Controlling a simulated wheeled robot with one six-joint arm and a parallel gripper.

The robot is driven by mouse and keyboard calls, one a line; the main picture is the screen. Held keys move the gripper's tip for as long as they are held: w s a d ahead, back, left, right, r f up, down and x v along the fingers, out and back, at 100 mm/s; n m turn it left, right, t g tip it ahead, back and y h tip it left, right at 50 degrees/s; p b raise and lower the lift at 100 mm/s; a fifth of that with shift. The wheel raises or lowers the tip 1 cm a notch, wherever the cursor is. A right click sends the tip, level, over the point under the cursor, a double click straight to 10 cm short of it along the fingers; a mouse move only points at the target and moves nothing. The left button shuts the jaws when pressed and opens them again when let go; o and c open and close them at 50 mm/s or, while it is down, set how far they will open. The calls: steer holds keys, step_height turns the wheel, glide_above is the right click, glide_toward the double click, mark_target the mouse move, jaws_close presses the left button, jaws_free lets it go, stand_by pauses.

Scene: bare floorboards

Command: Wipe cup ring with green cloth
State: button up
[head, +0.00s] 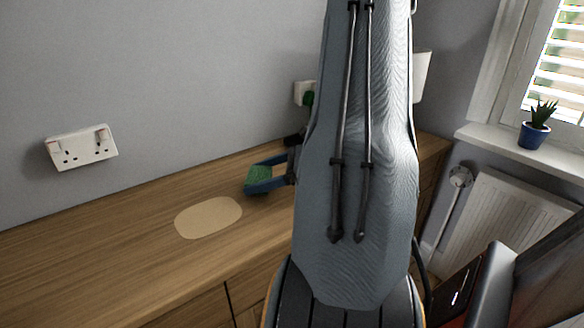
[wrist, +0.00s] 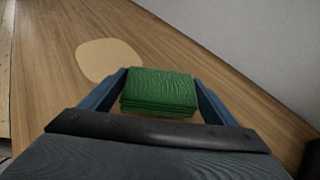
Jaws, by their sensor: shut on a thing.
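The green cloth (wrist: 160,92) is a folded pad held between the two blue fingers of my gripper (wrist: 162,94), which is shut on it. In the head view the cloth (head: 258,178) and my gripper (head: 265,176) are over the wooden worktop, to the right of a pale rounded patch. The pale patch (head: 208,217) lies flat on the worktop; it also shows in the wrist view (wrist: 108,60), ahead and to the left of the cloth. I cannot make out a distinct ring. Whether the cloth touches the wood is unclear.
The wooden worktop (head: 110,255) is clear around the patch and to the left. A grey wall (head: 180,80) with a double socket (head: 82,147) runs behind it. A potted plant (head: 535,130) stands on the windowsill at right. My arm hides the worktop's right part.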

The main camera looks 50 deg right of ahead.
steer(key=shift+a+r+p, duration=0.1)
steer(key=shift+r+p, duration=2.15)
steer(key=shift+r, duration=0.8)
